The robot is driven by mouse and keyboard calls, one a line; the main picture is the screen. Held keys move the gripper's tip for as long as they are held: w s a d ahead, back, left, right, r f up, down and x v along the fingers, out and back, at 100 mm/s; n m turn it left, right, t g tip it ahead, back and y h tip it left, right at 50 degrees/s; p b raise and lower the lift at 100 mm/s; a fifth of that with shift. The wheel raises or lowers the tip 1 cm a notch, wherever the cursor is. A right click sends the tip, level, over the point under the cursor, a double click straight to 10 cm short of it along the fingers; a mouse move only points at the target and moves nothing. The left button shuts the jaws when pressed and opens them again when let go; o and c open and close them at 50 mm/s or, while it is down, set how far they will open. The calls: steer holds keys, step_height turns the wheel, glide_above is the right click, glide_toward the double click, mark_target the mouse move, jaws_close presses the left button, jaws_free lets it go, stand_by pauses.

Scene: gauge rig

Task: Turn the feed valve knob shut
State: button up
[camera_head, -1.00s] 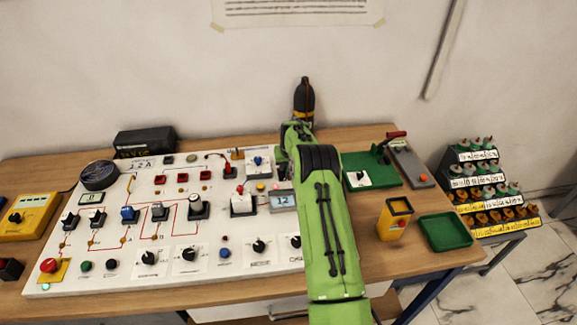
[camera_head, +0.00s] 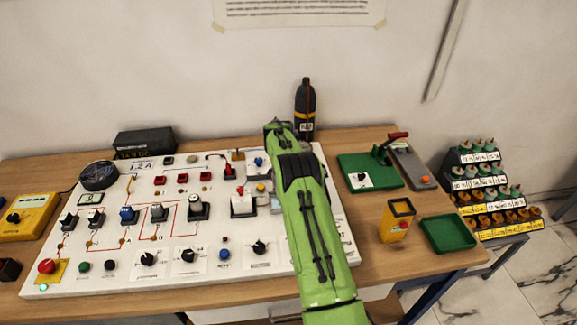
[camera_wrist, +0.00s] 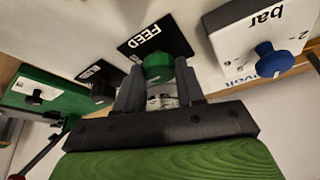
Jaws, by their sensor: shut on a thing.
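The feed valve knob (camera_wrist: 158,66) is green and stands on a black plate marked FEED (camera_wrist: 148,38) in the wrist view. My gripper (camera_wrist: 160,78) has its two dark fingers on either side of the knob, shut on it. In the head view my green arm reaches over the right part of the white panel (camera_head: 105,283) and hides the knob and the gripper.
Beside the FEED plate in the wrist view are a blue knob (camera_wrist: 268,52) on a white block marked bar and a dark knob (camera_wrist: 103,92). A green board (camera_head: 372,177), a yellow box (camera_head: 396,226) and a green tray (camera_head: 447,242) stand right of my arm.

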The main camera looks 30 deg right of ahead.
steer(key=o, duration=1)
steer(key=shift+o, duration=0.2)
steer(key=v, duration=1.5)
steer(key=shift+r, duration=0.35)
steer(key=shift+a, duration=0.1)
